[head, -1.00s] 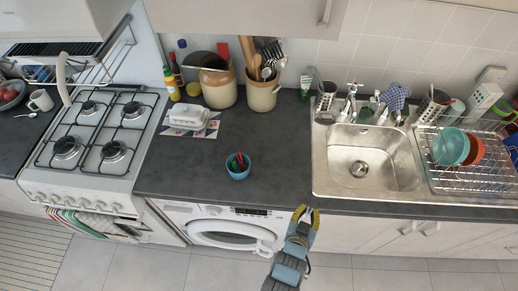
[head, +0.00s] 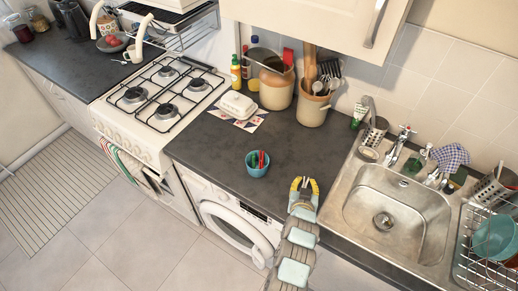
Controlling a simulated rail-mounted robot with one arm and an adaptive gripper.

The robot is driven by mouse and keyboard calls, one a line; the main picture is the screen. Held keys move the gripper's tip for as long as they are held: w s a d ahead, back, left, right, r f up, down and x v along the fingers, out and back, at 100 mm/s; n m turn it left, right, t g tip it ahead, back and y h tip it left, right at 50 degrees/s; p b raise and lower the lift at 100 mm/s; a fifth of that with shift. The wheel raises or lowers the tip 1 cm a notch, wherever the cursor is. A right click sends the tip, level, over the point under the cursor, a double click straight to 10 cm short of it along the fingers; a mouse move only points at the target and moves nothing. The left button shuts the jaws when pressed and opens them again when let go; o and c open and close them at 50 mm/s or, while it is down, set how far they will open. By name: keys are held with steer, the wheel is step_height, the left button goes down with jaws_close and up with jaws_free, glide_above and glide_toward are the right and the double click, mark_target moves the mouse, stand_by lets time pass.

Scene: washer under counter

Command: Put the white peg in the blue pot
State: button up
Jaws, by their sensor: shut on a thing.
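The blue pot (head: 257,165) stands upright on the dark counter above the washer, with a red and a green peg showing in it. My gripper (head: 304,183), with yellow-edged fingers, is to the right of the pot and apart from it, near the counter's front edge. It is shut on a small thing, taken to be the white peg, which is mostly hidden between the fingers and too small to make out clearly. No other white peg shows on the counter.
A white butter dish (head: 237,105) sits on a patterned mat behind the pot. Utensil crocks (head: 313,107) stand at the back. The sink (head: 395,213) is to the right and the gas stove (head: 165,98) to the left. The counter around the pot is clear.

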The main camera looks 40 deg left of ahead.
steer(key=s+a+r+n+g+y+b, duration=0.1)
steer(key=a+r+n+g+y, duration=0.15)
steer(key=a, duration=0.65)
steer(key=s+a+r+n+g+y+b, duration=0.1)
steer(key=a+r+n+y, duration=0.2)
steer(key=a, duration=0.5)
steer(key=b, duration=0.5)
glide_toward(255, 153)
steer(key=shift+g+h, duration=0.35)
steer(key=shift+h, duration=0.1)
steer(key=shift+r+x, duration=0.15)
steer(key=shift+x, duration=0.9)
steer(key=shift+r+x, duration=0.15)
steer(key=shift+x, duration=0.85)
steer(key=shift+w+a, duration=0.1)
steer(key=o, duration=0.7)
steer(key=shift+o, duration=0.2)
steer(key=shift+r, duration=0.1)
